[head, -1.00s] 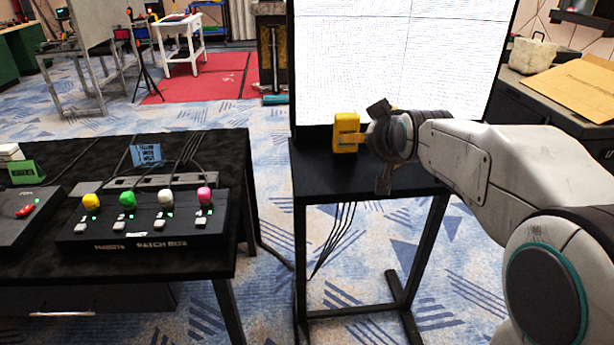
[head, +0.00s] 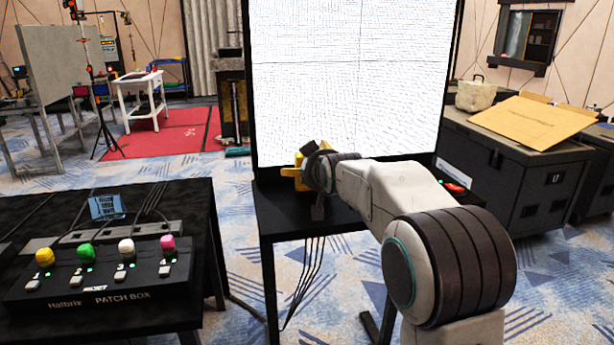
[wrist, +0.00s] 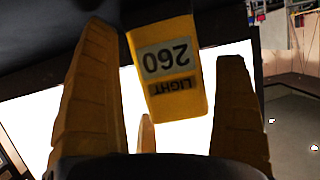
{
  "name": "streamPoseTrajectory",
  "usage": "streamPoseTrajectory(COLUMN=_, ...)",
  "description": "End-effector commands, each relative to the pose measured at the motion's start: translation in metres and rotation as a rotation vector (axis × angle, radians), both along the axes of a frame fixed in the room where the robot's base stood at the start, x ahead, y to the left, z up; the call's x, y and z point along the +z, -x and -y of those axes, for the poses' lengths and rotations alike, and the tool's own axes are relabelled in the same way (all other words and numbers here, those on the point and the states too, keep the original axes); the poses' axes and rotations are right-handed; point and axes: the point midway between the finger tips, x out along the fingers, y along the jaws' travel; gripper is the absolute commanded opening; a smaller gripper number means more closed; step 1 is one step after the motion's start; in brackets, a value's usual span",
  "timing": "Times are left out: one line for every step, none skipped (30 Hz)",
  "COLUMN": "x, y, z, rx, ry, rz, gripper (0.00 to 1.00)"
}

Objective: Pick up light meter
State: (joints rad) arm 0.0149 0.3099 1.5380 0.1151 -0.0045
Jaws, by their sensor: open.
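The light meter (wrist: 172,75) is a yellow block with a label reading "260" and "LIGHT", upside down in the wrist view. It stands between the yellow fingers of my gripper (wrist: 160,75), with a visible gap to the left finger and a narrower one to the right finger. The fingers are open around it. In the head view my gripper (head: 312,170) is at the left of the black stand (head: 268,215), in front of the bright screen (head: 350,80). There the meter is mostly hidden by my gripper and blends with its yellow fingers.
A red item (head: 454,188) lies on the right part of the stand. A black table at left holds a patch box (head: 105,270) with coloured knobs. Dark cases (head: 520,170) stand at right with cardboard on top. Cables hang below the stand.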

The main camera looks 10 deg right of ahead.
Motion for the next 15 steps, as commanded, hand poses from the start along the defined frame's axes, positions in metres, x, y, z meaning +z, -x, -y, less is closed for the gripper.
streamPoseTrajectory(x=-0.0026, y=-0.0038, z=0.0, rx=0.0, ry=0.0, rz=-0.001, gripper=0.91)
streamPoseTrajectory(x=-0.0028, y=-0.0052, z=0.0, rx=0.0, ry=0.0, rz=-0.001, gripper=0.91)
streamPoseTrajectory(x=-0.003, y=-0.0067, z=0.0, rx=0.0, ry=0.0, rz=0.0, gripper=0.91)
streamPoseTrajectory(x=-0.0031, y=-0.0075, z=-0.0001, rx=0.0, ry=0.0, rz=0.0, gripper=0.91)
streamPoseTrajectory(x=-0.0033, y=-0.008, z=-0.0001, rx=0.0, ry=0.0, rz=0.0, gripper=0.91)
streamPoseTrajectory(x=-0.0036, y=-0.0085, z=-0.0001, rx=0.0, ry=0.0, rz=0.0, gripper=0.91)
streamPoseTrajectory(x=-0.0036, y=-0.0086, z=-0.0001, rx=0.0, ry=0.0, rz=0.0, gripper=0.91)
streamPoseTrajectory(x=-0.0036, y=-0.0086, z=-0.0001, rx=0.0, ry=0.0, rz=0.0, gripper=0.91)
streamPoseTrajectory(x=-0.0036, y=-0.0085, z=-0.0001, rx=0.0, ry=0.0, rz=0.0, gripper=0.91)
streamPoseTrajectory(x=-0.0036, y=-0.0085, z=-0.0001, rx=0.0, ry=0.0, rz=0.0, gripper=0.91)
streamPoseTrajectory(x=-0.0036, y=-0.0084, z=-0.0001, rx=0.0, ry=0.0, rz=0.0, gripper=0.91)
streamPoseTrajectory(x=-0.0036, y=-0.0084, z=-0.0001, rx=0.0, ry=0.0, rz=0.0, gripper=0.91)
streamPoseTrajectory(x=-0.0037, y=-0.0083, z=-0.0001, rx=0.0, ry=0.0, rz=0.0, gripper=0.9)
streamPoseTrajectory(x=-0.0035, y=-0.0083, z=-0.0001, rx=0.0, ry=0.0, rz=0.0, gripper=0.87)
streamPoseTrajectory(x=-0.0036, y=-0.0082, z=-0.0001, rx=0.0, ry=0.0, rz=0.0, gripper=0.83)
